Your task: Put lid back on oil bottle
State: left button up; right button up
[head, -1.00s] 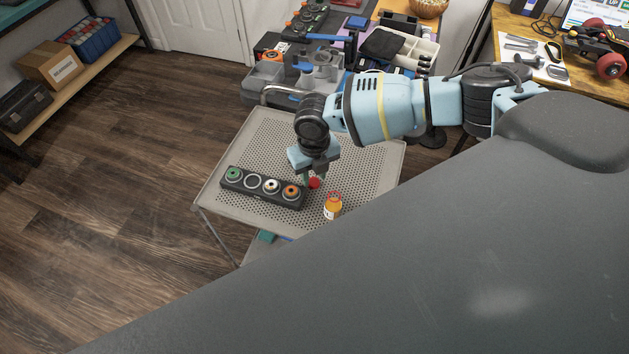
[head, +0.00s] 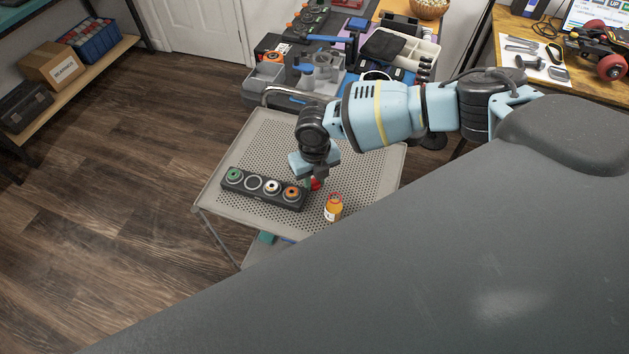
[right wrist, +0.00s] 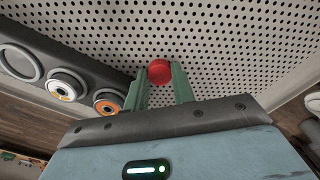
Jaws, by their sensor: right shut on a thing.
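The oil bottle (head: 333,208) stands upright on the perforated cart top, orange with a white label and an open-looking red-rimmed top. The red lid (head: 315,184) is at the fingertips of my right gripper (head: 312,183), to the left of and behind the bottle. In the right wrist view the red lid (right wrist: 160,71) sits between the tips of the two green fingers (right wrist: 160,84), which are shut on it. The bottle does not show in the right wrist view. My left gripper is not in view.
A black holder (head: 262,188) with green, white and orange ringed pieces and an empty-looking ring lies on the cart top (head: 230,160), close left of my right gripper. The cart's back part is clear. A cluttered bench (head: 265,85) stands behind the cart.

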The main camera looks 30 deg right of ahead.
aim_at(315, 183)
jog(key=shift+r, duration=0.1)
notch_tip(315, 183, up, 10)
dwell(0.4)
dwell(0.4)
jog(key=s+a+r+m, duration=0.1)
jog(key=s+r+m, duration=0.4)
jog(key=m, duration=1.2)
jog(key=s+a+r+m, duration=0.1)
jog(key=s+r+m, duration=0.4)
jog(key=m, duration=1.3)
jog(key=shift+s+r, duration=0.15)
jog(key=shift+s, duration=0.2)
jog(key=shift+a, duration=0.1)
